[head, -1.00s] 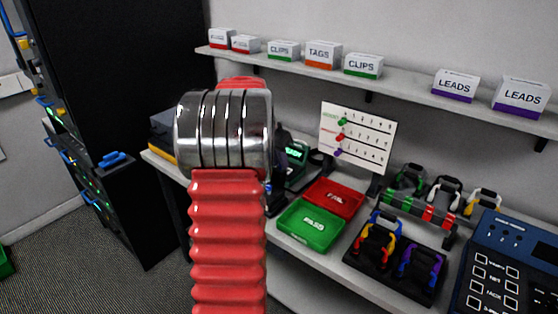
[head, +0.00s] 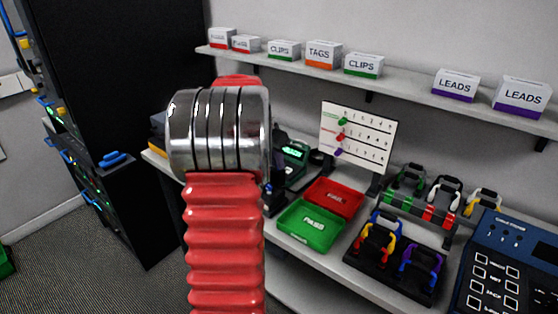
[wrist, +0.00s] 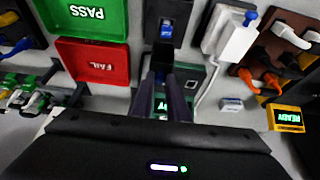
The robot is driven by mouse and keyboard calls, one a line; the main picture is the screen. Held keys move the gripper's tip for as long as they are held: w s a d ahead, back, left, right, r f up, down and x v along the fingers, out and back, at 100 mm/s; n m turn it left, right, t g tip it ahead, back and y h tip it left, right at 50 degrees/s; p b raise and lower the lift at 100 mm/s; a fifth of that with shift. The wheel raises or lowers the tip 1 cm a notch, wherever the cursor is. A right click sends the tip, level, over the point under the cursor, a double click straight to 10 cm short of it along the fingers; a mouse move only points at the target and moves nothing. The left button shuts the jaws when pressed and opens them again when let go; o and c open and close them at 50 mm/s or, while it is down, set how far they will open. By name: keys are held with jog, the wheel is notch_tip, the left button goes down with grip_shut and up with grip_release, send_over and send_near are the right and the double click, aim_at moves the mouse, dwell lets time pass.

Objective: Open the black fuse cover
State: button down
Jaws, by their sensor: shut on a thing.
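In the wrist view, the two dark fingers of my gripper (wrist: 163,68) reach up from the bottom and are shut close together. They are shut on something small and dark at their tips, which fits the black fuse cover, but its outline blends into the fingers. The tester's green READY display (wrist: 162,106) shows partly behind and between the fingers. In the head view, the green-lit tester (head: 293,152) stands on the bench just right of my red and silver arm. My arm hides much of that spot, and I cannot tell the cover's angle.
A peg board (head: 357,140) stands behind. Cable racks (head: 378,245) fill the right. A black cabinet (head: 120,110) stands left. A shelf with boxes runs above.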

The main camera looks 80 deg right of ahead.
jog(key=shift+w+a+f, duration=0.2)
jog(key=shift+a+f, duration=0.05)
jog(key=shift+a, duration=0.1)
jog(key=c, duration=1.7)
grip_release()
jog(key=shift+r, duration=0.1)
jog(key=shift+r, duration=0.15)
jog(key=v, duration=1.3)
jog(key=shift+w+r, duration=0.1)
jog(key=shift+r, duration=0.1)
